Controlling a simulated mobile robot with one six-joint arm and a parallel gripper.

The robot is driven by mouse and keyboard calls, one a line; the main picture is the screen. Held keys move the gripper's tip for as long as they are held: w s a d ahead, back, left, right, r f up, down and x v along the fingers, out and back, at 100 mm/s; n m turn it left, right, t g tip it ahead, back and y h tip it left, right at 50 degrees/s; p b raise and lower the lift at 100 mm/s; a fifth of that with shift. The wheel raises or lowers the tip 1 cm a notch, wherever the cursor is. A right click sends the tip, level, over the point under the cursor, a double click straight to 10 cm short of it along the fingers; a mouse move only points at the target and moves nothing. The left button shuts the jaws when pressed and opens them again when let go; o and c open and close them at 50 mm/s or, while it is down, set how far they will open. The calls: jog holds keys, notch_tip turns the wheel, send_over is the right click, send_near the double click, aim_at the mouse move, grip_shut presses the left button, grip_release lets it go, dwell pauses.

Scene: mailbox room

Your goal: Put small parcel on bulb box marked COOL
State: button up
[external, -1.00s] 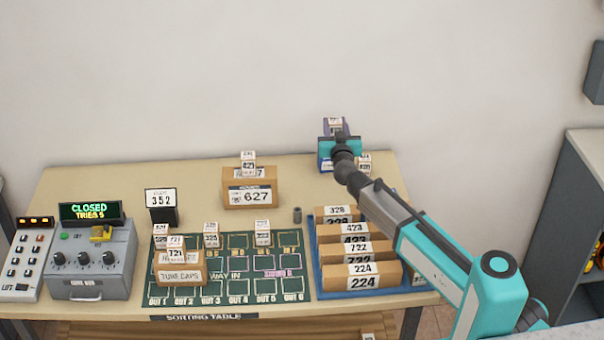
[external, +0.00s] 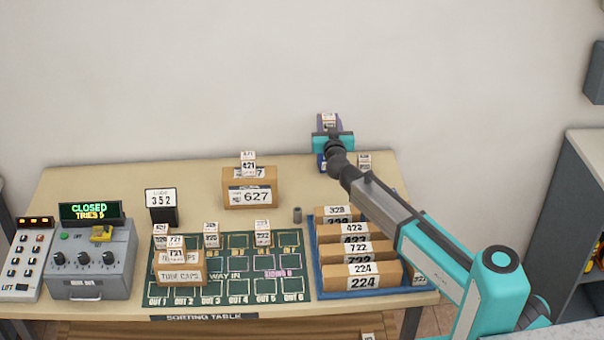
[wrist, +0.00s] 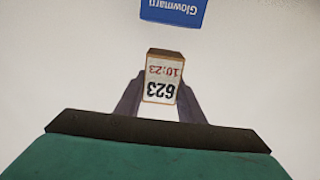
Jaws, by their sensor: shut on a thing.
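My gripper (external: 329,122) is raised above the back right of the table. It is shut on a small parcel (wrist: 161,78), a little box with a white label reading 623 and 10:23; its top also shows between the fingers in the external view (external: 329,117). A blue box with "Glowmarr" lettering (wrist: 172,10) is at the top edge of the wrist view, apart from the parcel. In the external view a blue box (external: 322,164) is mostly hidden behind my gripper. No COOL marking is readable.
A small labelled box (external: 364,160) stands right of the blue box. A blue tray (external: 317,280) holds several numbered cartons. A 627 carton (external: 250,196) with small parcels on top, a dark cylinder (external: 297,214) and a green sorting mat (external: 230,285) lie to the left.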

jog(key=shift+f+p, duration=0.35)
jog(key=shift+f, duration=1.1)
jog(key=shift+f+b, duration=0.15)
jog(key=shift+b, duration=0.2)
jog(key=o, duration=1.1)
jog(key=shift+r+p, duration=0.3)
jog(key=shift+p, duration=0.15)
jog(key=shift+s+f+b, duration=0.2)
jog(key=shift+s+b, duration=0.15)
jog(key=shift+s, duration=0.1)
jog(key=shift+s+r+b, duration=0.1)
jog(key=shift+s+b, duration=0.95)
jog(key=shift+s, duration=2.25)
